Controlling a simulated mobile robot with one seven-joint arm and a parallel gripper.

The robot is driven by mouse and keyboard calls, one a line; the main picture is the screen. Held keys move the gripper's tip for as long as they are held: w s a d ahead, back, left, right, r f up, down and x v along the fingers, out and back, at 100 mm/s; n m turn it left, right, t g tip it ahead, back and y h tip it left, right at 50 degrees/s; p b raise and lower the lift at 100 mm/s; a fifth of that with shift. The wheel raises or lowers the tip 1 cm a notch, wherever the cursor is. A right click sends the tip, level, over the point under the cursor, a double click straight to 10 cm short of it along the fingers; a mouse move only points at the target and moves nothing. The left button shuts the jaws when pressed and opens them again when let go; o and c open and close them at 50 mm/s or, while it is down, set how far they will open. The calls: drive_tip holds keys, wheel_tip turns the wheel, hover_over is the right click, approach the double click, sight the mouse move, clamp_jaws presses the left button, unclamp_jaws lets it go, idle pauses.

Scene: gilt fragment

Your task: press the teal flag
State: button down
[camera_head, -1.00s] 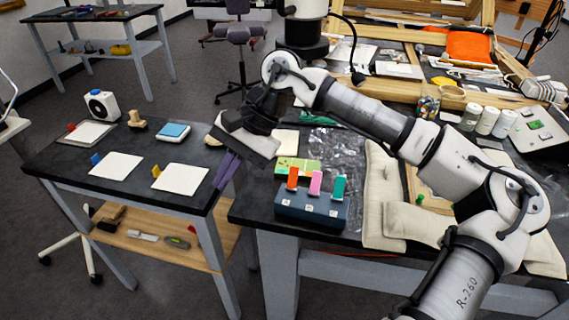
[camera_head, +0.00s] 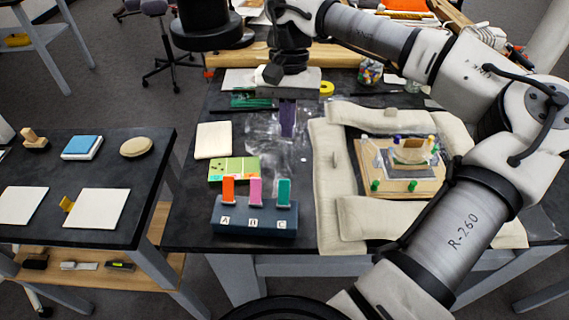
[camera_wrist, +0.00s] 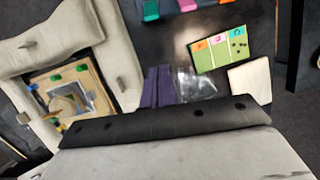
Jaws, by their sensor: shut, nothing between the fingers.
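The teal flag (camera_head: 284,192) stands upright on the right of a dark blue block (camera_head: 252,218), above the label C. A pink flag (camera_head: 255,190) stands in the middle above B, and an orange flag (camera_head: 228,189) on the left above A. In the wrist view the teal flag (camera_wrist: 151,10) shows at the top edge, partly cut off. My gripper (camera_head: 287,134), with purple fingers, is shut and empty. It points down over the table, beyond the flags and apart from them. In the wrist view its fingertips (camera_wrist: 158,70) are together.
A green card (camera_head: 234,169) with coloured patches lies behind the block. Cream cushions (camera_head: 326,180) surround a wooden board (camera_head: 425,187) with a gilt fragment (camera_head: 411,155) on the right. A side table (camera_head: 110,232) with white pads stands left.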

sight(284, 193)
drive_tip(key=p+x, duration=0.2)
drive_tip(key=x, duration=0.7)
drive_tip(key=shift+s+f, duration=0.1)
drive_tip(key=shift+f, duration=0.15)
drive_tip(key=s+p, duration=0.1)
drive_tip(key=s+r+p, duration=0.1)
drive_tip(key=shift+s+a+r, duration=0.1)
drive_tip(key=shift+s+r, duration=0.25)
drive_tip(key=shift+s, duration=0.25)
